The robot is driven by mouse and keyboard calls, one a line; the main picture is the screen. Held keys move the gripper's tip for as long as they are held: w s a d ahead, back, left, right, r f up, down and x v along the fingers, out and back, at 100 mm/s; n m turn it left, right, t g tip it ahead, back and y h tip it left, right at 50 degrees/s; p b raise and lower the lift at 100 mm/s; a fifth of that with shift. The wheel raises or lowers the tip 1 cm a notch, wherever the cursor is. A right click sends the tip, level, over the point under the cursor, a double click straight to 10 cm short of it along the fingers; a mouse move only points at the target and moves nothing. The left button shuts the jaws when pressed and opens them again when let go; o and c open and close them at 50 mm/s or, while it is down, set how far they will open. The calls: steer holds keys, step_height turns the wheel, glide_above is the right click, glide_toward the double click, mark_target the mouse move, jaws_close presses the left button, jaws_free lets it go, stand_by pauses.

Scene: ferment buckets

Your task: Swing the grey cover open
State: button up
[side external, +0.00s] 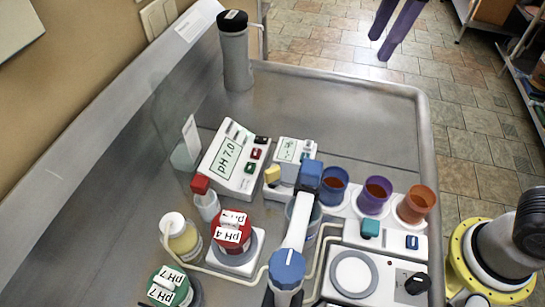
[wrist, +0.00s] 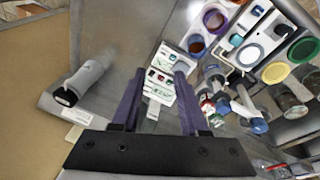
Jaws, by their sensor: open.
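My gripper (side external: 380,47) hangs at the top of the side view, with two purple fingers apart and nothing between them. In the wrist view the open fingers (wrist: 160,72) point toward the bench, with the pH meter beyond. A faint see-through grey panel (side external: 176,95) stands on the left of the steel bench, behind the pH meter (side external: 231,160). I cannot tell for certain whether this panel is the grey cover, and its hinge is not clear. My gripper is well apart from it, up and to the right.
A grey cylinder with a black cap (side external: 235,55) stands at the bench's back left. Red-capped (side external: 232,232) and green-capped (side external: 170,287) pots, coloured cups (side external: 375,194) and a stirrer plate (side external: 355,275) crowd the front. The back right of the bench is clear.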

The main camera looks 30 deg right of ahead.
steer(key=w+a+f+n+g, duration=0.1)
steer(key=w+a+f+n, duration=0.1)
steer(key=a, duration=0.4)
steer(key=w+a+f+n, duration=0.1)
steer(key=a+f, duration=0.1)
steer(key=a, duration=0.4)
steer(key=n+g+h, duration=0.1)
steer(key=n, duration=0.1)
glide_toward(272, 169)
step_height(272, 169, down, 10)
steer(key=shift+w+f, duration=0.1)
steer(key=shift+f, duration=0.05)
steer(key=shift+c, duration=0.3)
jaws_close()
stand_by(0.4)
